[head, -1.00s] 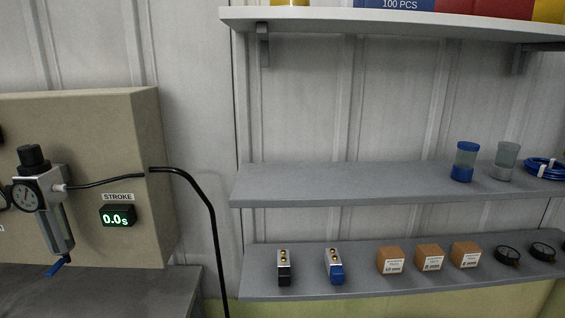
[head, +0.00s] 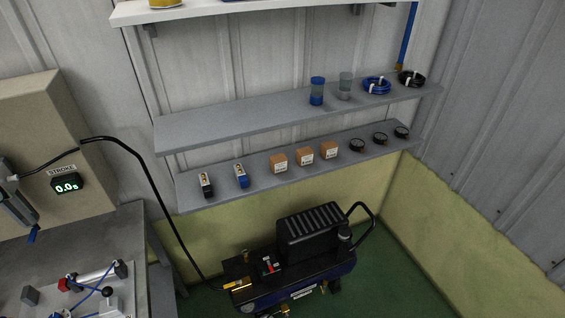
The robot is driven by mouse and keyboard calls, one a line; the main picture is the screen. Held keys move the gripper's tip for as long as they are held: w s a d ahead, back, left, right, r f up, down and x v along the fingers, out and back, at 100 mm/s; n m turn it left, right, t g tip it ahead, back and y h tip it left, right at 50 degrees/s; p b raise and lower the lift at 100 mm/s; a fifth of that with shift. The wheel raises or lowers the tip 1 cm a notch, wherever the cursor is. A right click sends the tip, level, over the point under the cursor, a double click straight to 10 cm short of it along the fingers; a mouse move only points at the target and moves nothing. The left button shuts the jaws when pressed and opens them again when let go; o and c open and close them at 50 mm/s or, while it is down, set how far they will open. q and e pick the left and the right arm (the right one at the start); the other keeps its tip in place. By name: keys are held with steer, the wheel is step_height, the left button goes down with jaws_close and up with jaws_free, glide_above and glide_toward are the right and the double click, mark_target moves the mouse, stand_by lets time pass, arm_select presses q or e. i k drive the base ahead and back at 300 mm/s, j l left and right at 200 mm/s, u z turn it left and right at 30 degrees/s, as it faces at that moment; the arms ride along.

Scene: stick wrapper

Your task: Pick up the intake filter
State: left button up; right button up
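I cannot tell for certain which thing is the intake filter. On the middle shelf stand a blue-and-clear cylinder (head: 317,91) and a grey-and-clear cylinder (head: 345,86), side by side and upright. On the floor below the shelves is a black and blue air compressor (head: 310,240) with a finned black housing and a curved handle.
The middle shelf (head: 220,118) also holds a blue coil (head: 377,86) and a black coil (head: 412,78). The lower shelf (head: 215,202) holds two small valves, three cardboard boxes (head: 304,155) and three round gauges (head: 380,139). A workbench (head: 50,250) with fittings is at lower left.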

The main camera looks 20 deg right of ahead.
mark_target(344, 232)
steer(key=z, duration=1.3)
